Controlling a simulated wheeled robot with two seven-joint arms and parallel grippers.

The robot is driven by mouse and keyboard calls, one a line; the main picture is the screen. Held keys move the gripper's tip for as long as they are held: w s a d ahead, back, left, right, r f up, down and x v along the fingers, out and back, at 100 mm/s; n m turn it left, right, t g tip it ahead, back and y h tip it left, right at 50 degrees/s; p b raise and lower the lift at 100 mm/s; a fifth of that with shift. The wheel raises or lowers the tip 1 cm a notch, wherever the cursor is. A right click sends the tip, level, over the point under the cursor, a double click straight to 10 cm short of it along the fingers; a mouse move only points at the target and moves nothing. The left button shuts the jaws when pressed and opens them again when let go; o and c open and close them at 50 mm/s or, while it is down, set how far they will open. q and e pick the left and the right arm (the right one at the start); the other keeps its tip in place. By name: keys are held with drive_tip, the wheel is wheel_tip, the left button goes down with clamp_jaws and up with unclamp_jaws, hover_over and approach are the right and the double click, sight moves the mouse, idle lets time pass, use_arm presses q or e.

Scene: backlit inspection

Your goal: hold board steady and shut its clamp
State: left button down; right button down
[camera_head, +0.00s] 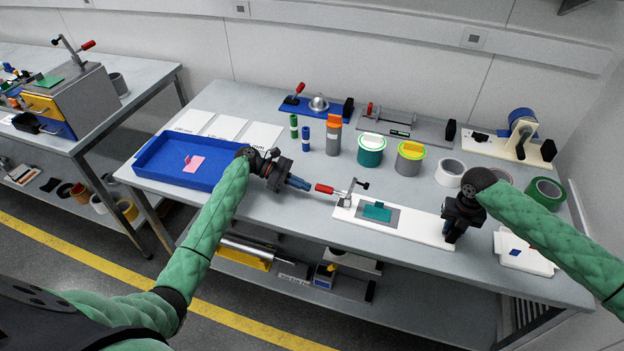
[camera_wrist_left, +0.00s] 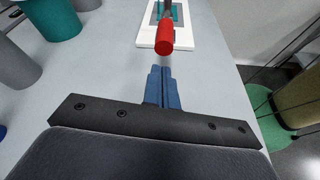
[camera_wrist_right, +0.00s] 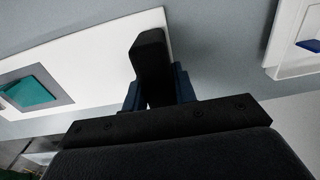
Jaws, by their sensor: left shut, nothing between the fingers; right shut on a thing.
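The white board (camera_head: 415,226) lies on the table's front part, with a teal piece (camera_head: 377,211) on its grey patch. Its metal clamp (camera_head: 347,194) stands at the left end. The clamp's red handle (camera_head: 325,189) points left, and its black-tipped arm is raised over the board. My left gripper (camera_head: 299,184) is shut and empty, just left of the handle's end and apart from it. In the left wrist view its blue fingers (camera_wrist_left: 164,88) point at the red handle (camera_wrist_left: 164,36). My right gripper (camera_head: 449,236) is shut on a black grip (camera_wrist_right: 150,55) at the board's right end.
A blue tray (camera_head: 160,178) with pink pieces is at the left. Bottles and tins, including a teal tin (camera_head: 370,150), stand behind the board. A white tray (camera_head: 512,246) lies right of my right gripper. The table between the blue tray and board is mostly clear.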

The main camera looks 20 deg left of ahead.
sight(310, 197)
use_arm(q)
drive_tip(key=shift+x, duration=1.5)
use_arm(e)
drive_tip(key=shift+s+f, duration=0.1)
drive_tip(key=shift+f, duration=0.05)
use_arm(q)
drive_tip(key=shift+r, duration=0.1)
